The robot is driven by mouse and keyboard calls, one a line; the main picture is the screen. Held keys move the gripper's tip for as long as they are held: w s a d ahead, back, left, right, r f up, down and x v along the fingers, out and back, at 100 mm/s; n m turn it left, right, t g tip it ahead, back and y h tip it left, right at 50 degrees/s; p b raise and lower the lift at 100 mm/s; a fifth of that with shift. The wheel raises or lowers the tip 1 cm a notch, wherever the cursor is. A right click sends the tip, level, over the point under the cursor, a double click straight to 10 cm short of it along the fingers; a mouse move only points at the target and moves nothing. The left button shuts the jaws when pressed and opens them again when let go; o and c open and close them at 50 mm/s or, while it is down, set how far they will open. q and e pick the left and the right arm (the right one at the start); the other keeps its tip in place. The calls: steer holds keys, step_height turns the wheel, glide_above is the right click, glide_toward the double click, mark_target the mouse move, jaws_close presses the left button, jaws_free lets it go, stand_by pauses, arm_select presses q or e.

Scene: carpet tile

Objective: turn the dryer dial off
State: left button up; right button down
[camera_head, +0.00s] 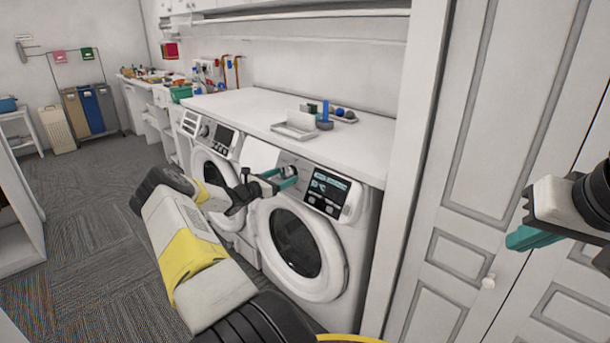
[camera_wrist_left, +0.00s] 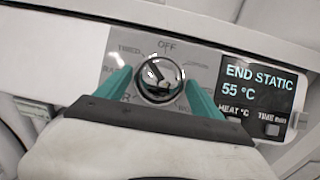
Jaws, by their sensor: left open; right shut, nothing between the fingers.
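The dryer (camera_head: 338,258) is the nearer white front-loader, with a round dark door and a lit display (camera_head: 328,188). Its dial (camera_wrist_left: 160,78) is a round chrome knob with a dark pointer, below the printed word OFF; the pointer leans to the upper left of the knob. The display (camera_wrist_left: 248,92) reads END STATIC and 55 °C. My left gripper (camera_head: 283,180) is open at the panel, its teal fingers on either side of the dial in the left wrist view (camera_wrist_left: 160,90). I cannot tell whether they touch it. My right gripper (camera_head: 532,238) is shut and empty, before the closet doors.
A second white machine (camera_head: 212,168) stands left of the dryer. The white countertop (camera_head: 255,110) above holds a tray (camera_head: 296,127) and a blue bottle (camera_head: 325,110). White panelled doors (camera_head: 480,190) close off the right side. Carpet floor (camera_head: 85,215) is open at left.

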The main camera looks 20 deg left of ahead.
arm_select(q)
steer(key=c, duration=1.4)
steer(key=shift+m, duration=0.4)
steer(key=m+g+h, duration=0.1)
steer(key=m, duration=0.1)
steer(key=m+h, duration=0.2)
steer(key=m, duration=0.1)
steer(key=shift+w+a+m+g, duration=0.15)
steer(key=shift+m+g, duration=0.15)
steer(key=shift+g, duration=0.1)
steer(key=shift+a+m+g+h, duration=0.1)
steer(key=shift+m+g+h, duration=0.35)
steer(key=shift+m, duration=0.85)
steer(key=shift+a+m+g+h, duration=0.1)
steer(key=shift+m+g+h, duration=0.3)
steer(key=shift+m, duration=0.9)
steer(key=shift+g, duration=0.25)
